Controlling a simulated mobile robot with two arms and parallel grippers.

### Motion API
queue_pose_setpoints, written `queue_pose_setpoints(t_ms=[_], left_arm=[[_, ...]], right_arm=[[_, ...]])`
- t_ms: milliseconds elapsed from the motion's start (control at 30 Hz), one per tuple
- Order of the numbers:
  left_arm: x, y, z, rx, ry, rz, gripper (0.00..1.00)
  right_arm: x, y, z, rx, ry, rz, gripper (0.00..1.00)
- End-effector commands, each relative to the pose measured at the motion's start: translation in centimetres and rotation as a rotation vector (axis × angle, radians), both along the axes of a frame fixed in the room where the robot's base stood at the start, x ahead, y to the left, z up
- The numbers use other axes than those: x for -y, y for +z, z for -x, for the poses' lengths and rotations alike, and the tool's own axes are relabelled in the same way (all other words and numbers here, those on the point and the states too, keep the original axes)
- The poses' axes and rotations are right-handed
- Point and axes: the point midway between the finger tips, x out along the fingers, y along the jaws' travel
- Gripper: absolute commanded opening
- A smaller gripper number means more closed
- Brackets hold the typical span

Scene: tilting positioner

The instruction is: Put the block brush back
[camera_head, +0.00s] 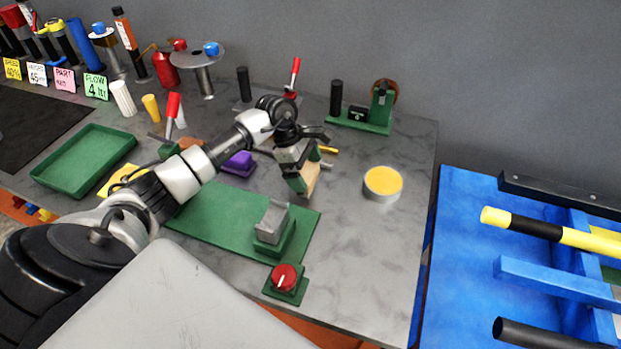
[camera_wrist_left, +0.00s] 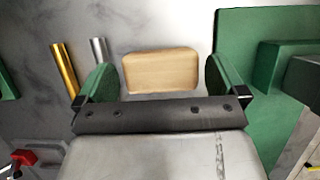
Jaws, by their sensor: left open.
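The block brush (camera_head: 312,178) has a pale wooden back and stands on the grey table near the right end of the green mat (camera_head: 205,215). My left gripper (camera_head: 300,184) is above it with the jaws open. In the left wrist view the wooden back (camera_wrist_left: 160,70) lies between the two green-padded fingers (camera_wrist_left: 161,80), with a small gap on each side. The brush's bristles are hidden. My right gripper is not in view.
A grey block on a green base (camera_head: 270,225) and a red knob (camera_head: 285,277) are in front. A yellow-topped round tin (camera_head: 383,182) stands right. Brass and silver rods (camera_wrist_left: 64,68) lie beside the brush. A green tray (camera_head: 85,160) is at left.

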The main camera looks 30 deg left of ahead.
Motion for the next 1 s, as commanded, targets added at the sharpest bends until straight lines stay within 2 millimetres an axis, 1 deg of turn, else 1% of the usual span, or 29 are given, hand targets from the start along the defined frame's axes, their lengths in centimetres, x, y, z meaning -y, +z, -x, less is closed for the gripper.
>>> queue_pose_setpoints(t_ms=[33, 200, 300, 400, 500, 600, 1000], left_arm=[[-0.6, 0.9, 0.0, 0.006, 0.000, -0.004, 1.00], [-2.0, 4.3, 0.4, 0.005, 0.000, -0.003, 1.00], [-2.6, 5.9, 0.6, 0.003, 0.000, -0.002, 1.00], [-3.1, 7.1, 0.7, 0.003, 0.000, -0.002, 1.00], [-3.3, 7.8, 0.8, 0.001, -0.001, 0.000, 1.00], [-3.4, 8.1, 0.8, 0.000, -0.001, 0.000, 1.00], [-3.4, 8.1, 0.8, 0.000, 0.000, 0.000, 1.00]], right_arm=[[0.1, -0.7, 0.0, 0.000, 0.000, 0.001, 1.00], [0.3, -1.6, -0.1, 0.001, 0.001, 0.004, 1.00], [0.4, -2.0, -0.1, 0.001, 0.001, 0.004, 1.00], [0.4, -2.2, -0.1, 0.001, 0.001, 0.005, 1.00], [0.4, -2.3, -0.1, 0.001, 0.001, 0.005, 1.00], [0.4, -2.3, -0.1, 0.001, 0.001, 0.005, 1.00], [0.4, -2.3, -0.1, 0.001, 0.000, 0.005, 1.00]])
